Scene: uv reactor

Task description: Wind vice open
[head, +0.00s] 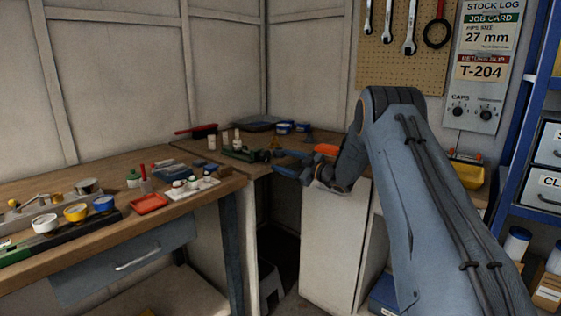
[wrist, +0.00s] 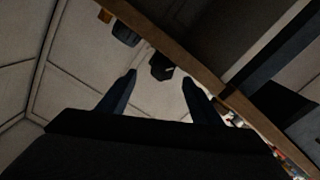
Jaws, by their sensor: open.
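A small dark green device with a black round end, which looks like the vice (head: 240,153), sits on the far bench near the corner. Its black round end (head: 264,156) faces my gripper (head: 275,161). My gripper is open, with its two blue fingers pointing left toward that end. In the wrist view my gripper (wrist: 158,77) shows a finger on each side of a dark blocky shape (wrist: 161,67), perhaps the vice's end. I cannot tell whether the fingers touch it. The jaws of the vice are too small to make out.
An orange object (head: 326,149) lies just behind my gripper. Blue tins (head: 284,127) and a red-handled brush (head: 197,130) are at the back. The left bench holds a red tray (head: 148,203) and several pots. A white cabinet (head: 330,240) stands below my gripper.

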